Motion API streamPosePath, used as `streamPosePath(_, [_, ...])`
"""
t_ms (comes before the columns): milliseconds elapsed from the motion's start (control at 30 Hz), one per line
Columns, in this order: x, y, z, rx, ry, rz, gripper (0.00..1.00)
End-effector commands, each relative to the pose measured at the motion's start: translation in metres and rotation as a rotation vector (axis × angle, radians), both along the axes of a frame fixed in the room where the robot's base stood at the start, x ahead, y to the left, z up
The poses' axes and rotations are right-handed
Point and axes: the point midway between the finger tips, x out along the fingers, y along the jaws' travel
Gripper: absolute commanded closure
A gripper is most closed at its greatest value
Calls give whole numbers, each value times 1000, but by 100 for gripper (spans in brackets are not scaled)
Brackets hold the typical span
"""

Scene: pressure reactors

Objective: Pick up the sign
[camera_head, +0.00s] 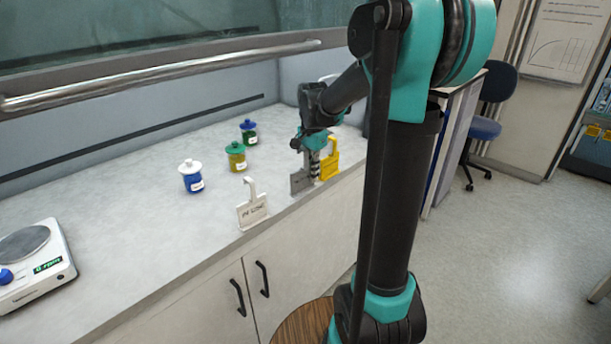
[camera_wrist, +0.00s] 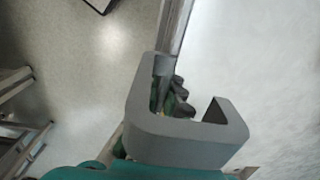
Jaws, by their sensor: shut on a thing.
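A grey sign (camera_head: 299,183) with a flat plate stands at the counter's front edge in the head view. In the wrist view its grey hook-shaped part (camera_wrist: 180,150) fills the lower middle, close to the camera. My gripper (camera_head: 315,171) points down and is shut on the grey sign. In the wrist view the dark fingers (camera_wrist: 174,104) show within the hook, partly covered by it. I cannot tell whether the sign still touches the counter. A white sign (camera_head: 253,211) stands left of it, and a yellow sign (camera_head: 331,164) stands just right of my gripper.
A metal rail (camera_head: 160,73) runs above. The counter between scale and jars is clear.

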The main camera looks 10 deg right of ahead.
Motion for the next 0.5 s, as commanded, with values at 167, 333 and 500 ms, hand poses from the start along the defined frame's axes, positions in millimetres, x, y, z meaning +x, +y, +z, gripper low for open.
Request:
streamPosePath(167, [-39, -28, 0, 0, 0, -5, 100])
streamPosePath(333, [-76, -55, 0, 0, 0, -5, 100])
streamPosePath(500, [-104, -75, 0, 0, 0, -4, 100])
